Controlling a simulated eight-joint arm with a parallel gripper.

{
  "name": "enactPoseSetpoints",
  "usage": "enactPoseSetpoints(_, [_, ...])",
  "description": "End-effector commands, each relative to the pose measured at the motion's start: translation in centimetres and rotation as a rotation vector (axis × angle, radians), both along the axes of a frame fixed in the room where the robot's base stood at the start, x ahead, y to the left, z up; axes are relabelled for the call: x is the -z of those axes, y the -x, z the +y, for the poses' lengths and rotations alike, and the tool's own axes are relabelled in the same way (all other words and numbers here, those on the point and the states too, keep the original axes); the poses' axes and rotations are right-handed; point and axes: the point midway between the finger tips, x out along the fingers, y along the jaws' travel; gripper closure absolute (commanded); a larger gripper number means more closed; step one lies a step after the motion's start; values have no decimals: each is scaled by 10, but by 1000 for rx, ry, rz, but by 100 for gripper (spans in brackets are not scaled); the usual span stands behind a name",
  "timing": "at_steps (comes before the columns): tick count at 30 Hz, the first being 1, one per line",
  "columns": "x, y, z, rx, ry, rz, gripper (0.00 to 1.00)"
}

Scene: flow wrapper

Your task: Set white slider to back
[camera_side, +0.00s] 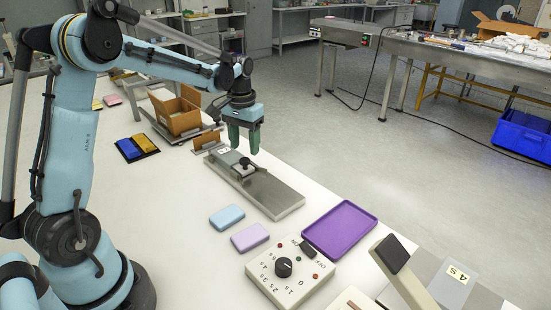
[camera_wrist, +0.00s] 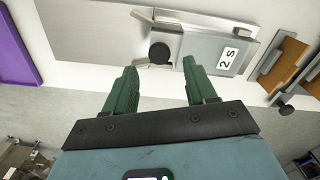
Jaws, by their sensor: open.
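A metal slide unit (camera_side: 275,196) lies on the white table, with a pale carriage bearing a black knob (camera_side: 245,163). I take this carriage for the slider; it looks grey-white. In the wrist view the carriage (camera_wrist: 168,25) and its knob (camera_wrist: 159,53) sit beside a grey plate marked "2S" (camera_wrist: 207,55), with the bare metal rail on the other side. My gripper (camera_side: 243,151) has green fingers pointing down, open and empty, above the slide unit near the knob. In the wrist view the fingertips (camera_wrist: 159,68) are spread, with the knob showing between and just beyond them.
A purple tray (camera_side: 340,230), blue and pink blocks (camera_side: 227,217) and a dial box (camera_side: 290,272) lie nearer the camera. A brown carton (camera_side: 176,112) on a stand is behind, with a black holder of yellow and blue pieces (camera_side: 137,147) to its left.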

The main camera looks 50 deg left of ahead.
Motion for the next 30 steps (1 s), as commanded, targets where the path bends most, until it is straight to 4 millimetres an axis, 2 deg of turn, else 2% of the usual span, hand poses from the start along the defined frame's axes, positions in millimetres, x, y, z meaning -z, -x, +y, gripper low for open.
enactPoseSetpoints(3, [17, 0, 0, 0, 0, 0, 44])
enactPoseSetpoints(7, [29, 0, 0, 0, 0, 0, 44])
enactPoseSetpoints(19, [35, 0, 0, 0, 0, 0, 44])
enactPoseSetpoints(30, [35, 0, 0, 0, 0, 0, 99])
